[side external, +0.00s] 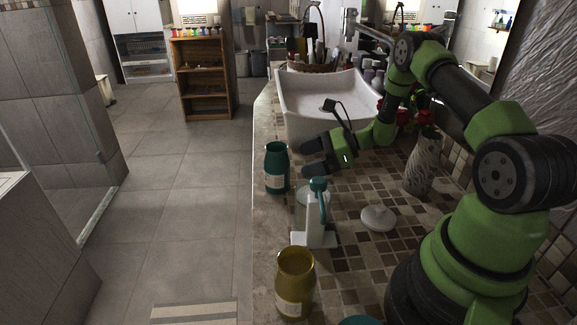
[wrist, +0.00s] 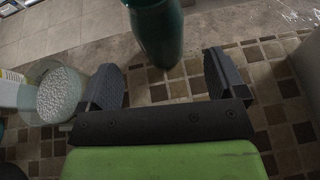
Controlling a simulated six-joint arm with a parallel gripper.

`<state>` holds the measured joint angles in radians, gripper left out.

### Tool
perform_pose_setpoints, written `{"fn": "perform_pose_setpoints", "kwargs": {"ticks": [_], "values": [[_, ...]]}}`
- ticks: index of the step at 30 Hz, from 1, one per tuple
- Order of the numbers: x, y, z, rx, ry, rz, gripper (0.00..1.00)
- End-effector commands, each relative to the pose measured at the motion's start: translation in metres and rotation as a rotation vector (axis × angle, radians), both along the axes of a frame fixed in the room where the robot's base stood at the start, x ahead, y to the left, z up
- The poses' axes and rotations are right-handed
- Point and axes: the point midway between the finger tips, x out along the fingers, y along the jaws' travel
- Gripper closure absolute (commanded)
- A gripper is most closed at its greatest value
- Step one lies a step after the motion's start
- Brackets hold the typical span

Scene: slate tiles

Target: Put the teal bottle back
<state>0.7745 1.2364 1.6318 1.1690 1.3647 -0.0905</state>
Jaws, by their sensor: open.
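The teal bottle (side external: 277,172) stands upright and open-topped near the left edge of the tiled counter, with a pale label on its front. My gripper (side external: 305,158) is open, low over the counter just right of the bottle, its fingers pointing at it. In the wrist view the bottle (wrist: 157,32) lies ahead, roughly between the open fingers (wrist: 160,65) and near their tips. I cannot tell whether any finger touches it. No marked place for the bottle is clear to me.
A yellow jar (side external: 295,285) stands nearer the camera. A pale round disc (side external: 378,218), a patterned vase (side external: 421,165) and a white basin (side external: 305,95) surround the area. The counter drops off left of the bottle.

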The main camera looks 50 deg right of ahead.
Motion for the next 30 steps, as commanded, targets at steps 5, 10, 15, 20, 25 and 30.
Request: {"fn": "perform_pose_setpoints", "kwargs": {"ticks": [5, 10, 15, 20, 25, 30], "values": [[-0.021, -0.019, 0.012, -0.001, -0.002, -0.004, 0.1], [-0.029, -0.022, 0.021, -0.013, -0.003, 0.017, 0.1], [-0.025, 0.004, 0.062, -0.145, -0.03, 0.188, 0.1], [-0.036, 0.055, 0.124, -0.399, -0.089, 0.485, 0.1], [-0.068, 0.104, 0.177, -0.695, -0.18, 0.77, 0.1], [-0.113, 0.139, 0.215, -1.014, -0.308, 1.006, 0.1]]}}
